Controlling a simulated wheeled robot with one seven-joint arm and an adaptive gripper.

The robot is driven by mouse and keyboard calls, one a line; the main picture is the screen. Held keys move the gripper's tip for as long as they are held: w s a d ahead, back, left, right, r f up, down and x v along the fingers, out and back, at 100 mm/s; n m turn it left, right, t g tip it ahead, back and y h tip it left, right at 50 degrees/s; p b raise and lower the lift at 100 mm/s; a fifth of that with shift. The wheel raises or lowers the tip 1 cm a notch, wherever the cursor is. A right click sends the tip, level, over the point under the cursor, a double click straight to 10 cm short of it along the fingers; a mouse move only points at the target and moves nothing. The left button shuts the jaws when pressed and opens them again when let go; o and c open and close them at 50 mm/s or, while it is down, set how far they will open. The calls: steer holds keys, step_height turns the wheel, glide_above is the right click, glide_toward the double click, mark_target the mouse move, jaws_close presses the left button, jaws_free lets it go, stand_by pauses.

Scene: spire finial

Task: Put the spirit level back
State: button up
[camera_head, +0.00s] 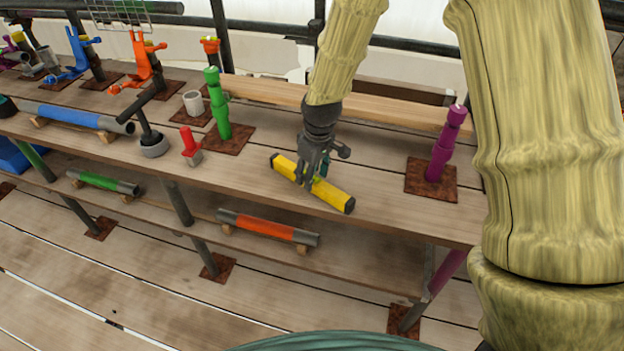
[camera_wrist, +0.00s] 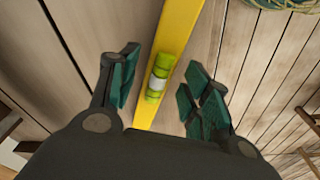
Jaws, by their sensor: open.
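The spirit level (camera_head: 332,194) is a yellow bar with black ends. It lies on the upper wooden shelf (camera_head: 260,190), near its front edge, between the green post and the purple post. In the wrist view the yellow level (camera_wrist: 178,30) runs between my fingers, with its green vial in the middle. My gripper (camera_head: 312,178) is above and around the level's middle in the head view. In the wrist view my gripper's (camera_wrist: 160,95) teal-padded fingers are spread, one on each side of the level, with gaps between. The exact height over it is hard to tell.
A green post (camera_head: 217,105) and a purple post (camera_head: 445,145) stand on rusty plates. A red clamp-like piece (camera_head: 190,146) and a grey-based tool (camera_head: 152,145) stand left. A wooden beam (camera_head: 280,93) lies behind. Pipes, one orange-banded (camera_head: 265,229), lie on the lower shelf.

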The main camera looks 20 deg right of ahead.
mark_target(315, 180)
step_height(315, 180, up, 9)
steer(key=b, duration=0.1)
steer(key=shift+s+d, duration=0.3)
steer(key=shift+s, duration=0.15)
stand_by(0.4)
